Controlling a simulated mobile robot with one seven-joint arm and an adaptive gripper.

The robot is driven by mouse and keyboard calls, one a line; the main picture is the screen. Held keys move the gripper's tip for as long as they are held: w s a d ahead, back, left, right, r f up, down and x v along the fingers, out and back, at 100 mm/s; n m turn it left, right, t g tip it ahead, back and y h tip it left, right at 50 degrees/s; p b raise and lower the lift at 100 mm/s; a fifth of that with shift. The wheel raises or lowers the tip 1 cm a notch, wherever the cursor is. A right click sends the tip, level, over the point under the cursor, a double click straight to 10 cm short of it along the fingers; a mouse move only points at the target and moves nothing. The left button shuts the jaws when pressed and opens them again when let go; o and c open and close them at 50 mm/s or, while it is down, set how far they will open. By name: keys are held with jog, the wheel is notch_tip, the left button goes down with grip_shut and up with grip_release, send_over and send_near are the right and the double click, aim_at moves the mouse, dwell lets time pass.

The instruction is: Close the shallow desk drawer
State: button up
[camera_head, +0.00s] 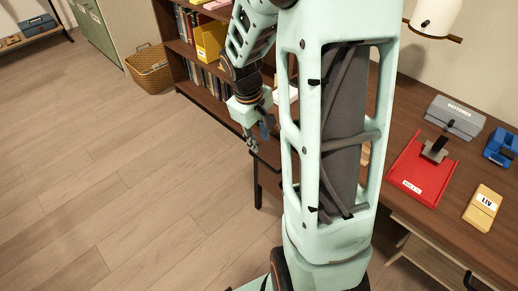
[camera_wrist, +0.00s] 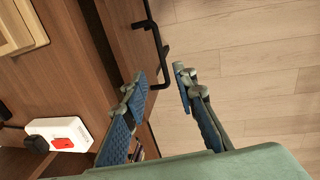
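My gripper (camera_head: 258,138) is beside the left end of the brown desk (camera_head: 402,118). The wrist view shows its two blue-padded fingers (camera_wrist: 158,83) apart, with nothing between them. A brown drawer front (camera_wrist: 128,42) with a black bar handle (camera_wrist: 154,28) lies just ahead of the fingertips, along the desk edge. I see no clear contact with it. In the head view, a pulled-out drawer with a pale wood inside (camera_head: 430,262) shows at lower right, its black handle (camera_head: 474,282) at the picture's edge. My arm hides the desk's middle front. I cannot tell which drawer is the shallow one.
A red tray (camera_head: 420,178), a yellow box (camera_head: 482,208), a grey case (camera_head: 455,117) and a blue object (camera_head: 500,147) stand on the desk. A bookcase (camera_head: 190,60) and a wicker basket (camera_head: 149,68) are behind. The wood floor (camera_head: 110,170) at left is clear.

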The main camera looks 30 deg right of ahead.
aim_at(264, 162)
jog(key=f+b, duration=0.1)
jog(key=f, duration=0.2)
jog(key=d+f+b, duration=0.1)
jog(key=f, duration=0.3)
jog(key=f+b, duration=0.1)
jog(key=f, duration=0.2)
jog(key=shift+w+d+f, duration=0.3)
jog(key=shift+d, duration=0.1)
jog(key=shift+c, duration=0.7)
grip_shut()
